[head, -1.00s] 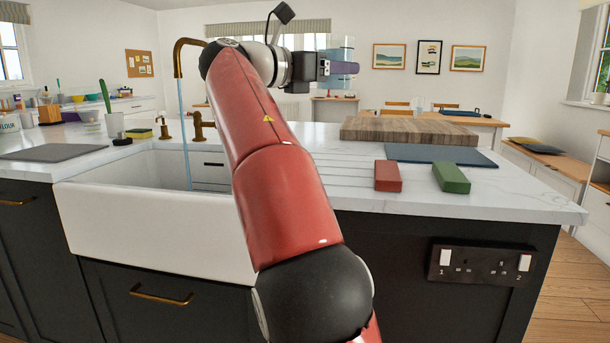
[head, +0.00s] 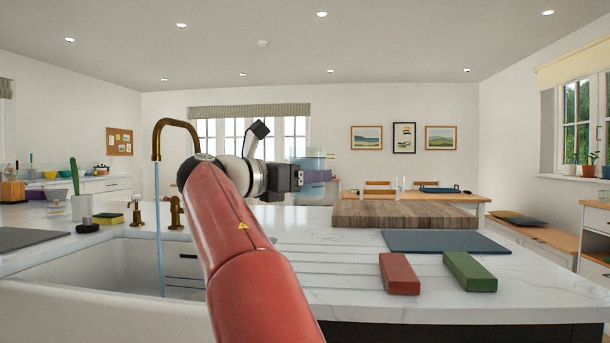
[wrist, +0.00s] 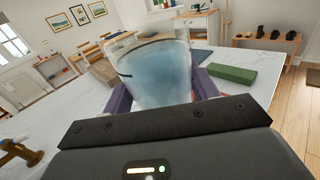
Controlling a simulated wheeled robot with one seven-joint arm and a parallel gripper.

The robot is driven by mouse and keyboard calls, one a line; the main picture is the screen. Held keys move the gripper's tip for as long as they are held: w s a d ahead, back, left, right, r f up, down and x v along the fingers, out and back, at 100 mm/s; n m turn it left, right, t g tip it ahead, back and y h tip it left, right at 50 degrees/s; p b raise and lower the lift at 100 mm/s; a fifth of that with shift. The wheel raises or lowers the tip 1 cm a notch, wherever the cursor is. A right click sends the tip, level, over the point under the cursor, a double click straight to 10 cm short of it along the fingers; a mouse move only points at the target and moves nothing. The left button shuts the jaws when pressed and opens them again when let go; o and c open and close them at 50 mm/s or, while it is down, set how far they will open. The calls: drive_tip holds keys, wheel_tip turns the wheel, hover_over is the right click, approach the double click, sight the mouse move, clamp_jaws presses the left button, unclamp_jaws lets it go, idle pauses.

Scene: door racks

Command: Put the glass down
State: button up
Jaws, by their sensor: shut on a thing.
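My gripper (head: 318,176) is shut on a clear glass (head: 310,160) and holds it in the air above the counter, right of the tap. In the wrist view the glass (wrist: 155,72) stands between the two purple fingers (wrist: 118,98). It looks bluish, with a dark line near its rim; I cannot tell if it holds water. The glass appears tilted in the wrist view and roughly upright in the head view. The white marble counter (head: 345,290) with drainer grooves lies below.
A red block (head: 399,274) and a green block (head: 468,271) lie on the counter at right. Behind them are a blue-grey mat (head: 445,241) and a wooden board (head: 405,214). Water runs from the brass tap (head: 157,150) into the white sink (head: 120,265) at left.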

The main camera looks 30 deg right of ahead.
wheel_tip(320, 180, down, 16)
drive_tip(key=b, duration=0.5)
drive_tip(key=o, duration=1.1)
drive_tip(key=shift+f, duration=0.15)
drive_tip(key=shift+r, duration=0.2)
drive_tip(key=a, duration=0.4)
drive_tip(key=s+a, duration=0.1)
drive_tip(key=a, duration=0.2)
drive_tip(key=s+a+p, duration=0.1)
drive_tip(key=a, duration=0.3)
drive_tip(key=shift+s+a, duration=0.15)
drive_tip(key=shift+a, duration=0.2)
